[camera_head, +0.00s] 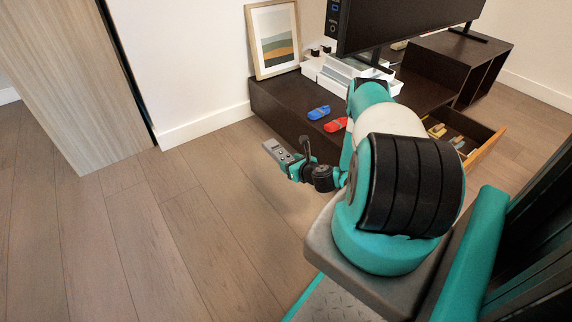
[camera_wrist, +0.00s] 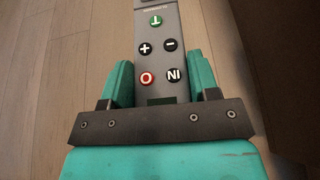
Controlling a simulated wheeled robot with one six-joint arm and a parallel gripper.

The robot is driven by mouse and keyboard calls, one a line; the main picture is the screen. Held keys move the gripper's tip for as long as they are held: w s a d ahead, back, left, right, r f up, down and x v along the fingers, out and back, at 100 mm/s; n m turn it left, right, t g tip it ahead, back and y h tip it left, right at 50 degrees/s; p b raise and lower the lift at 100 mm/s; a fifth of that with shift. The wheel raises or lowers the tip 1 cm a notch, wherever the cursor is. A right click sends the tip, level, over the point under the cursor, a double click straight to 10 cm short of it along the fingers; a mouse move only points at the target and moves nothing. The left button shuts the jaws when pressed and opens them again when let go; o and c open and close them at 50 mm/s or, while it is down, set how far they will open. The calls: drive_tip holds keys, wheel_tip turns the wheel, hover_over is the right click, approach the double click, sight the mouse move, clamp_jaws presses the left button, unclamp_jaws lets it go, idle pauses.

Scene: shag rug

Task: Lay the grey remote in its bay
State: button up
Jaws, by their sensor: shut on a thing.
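My gripper (camera_head: 297,170) is shut on the grey remote (camera_head: 276,150) and holds it out in the air over the wood floor, left of the low dark cabinet. In the wrist view the remote (camera_wrist: 158,32) lies lengthwise between the two teal fingers of my gripper (camera_wrist: 161,80), its button face toward the camera. It has green, black and red round buttons, and its far end is cut off by the picture edge. An open drawer (camera_head: 497,140) at the right holds several small things; my arm hides part of it. I cannot tell which place is the remote's bay.
A blue object (camera_head: 319,112) and a red object (camera_head: 335,125) lie on the dark cabinet top (camera_head: 285,103). A framed picture (camera_head: 274,40), white boxes (camera_head: 345,70) and a black screen (camera_head: 400,22) stand behind. The floor (camera_head: 160,230) at left is clear.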

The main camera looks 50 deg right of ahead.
drive_tip(key=shift+r, duration=0.6)
drive_tip(key=shift+w+a+r, duration=0.2)
drive_tip(key=shift+r, duration=0.1)
drive_tip(key=w+a+r+n+y+p, duration=0.2)
drive_tip(key=a+r+n+y, duration=0.15)
drive_tip(key=a+r, duration=0.25)
drive_tip(key=w+a+r+n+y+p, duration=0.1)
drive_tip(key=w+a+r+n+y, duration=0.3)
drive_tip(key=r, duration=0.3)
drive_tip(key=s+a+r+n+g+y+p, duration=0.2)
drive_tip(key=s+a+r+n+g+y, duration=0.1)
drive_tip(key=a+r, duration=0.55)
drive_tip(key=s+a+r+n+g+y+p, duration=0.1)
drive_tip(key=s+a+r+n+g+y, duration=0.2)
drive_tip(key=a+r, duration=0.5)
wheel_tip(320, 180, up, 30)
drive_tip(key=p, duration=3.8)
drive_tip(key=shift+w+a+t, duration=0.2)
drive_tip(key=shift+w+t, duration=0.1)
drive_tip(key=shift+t, duration=0.1)
drive_tip(key=shift+y, duration=0.25)
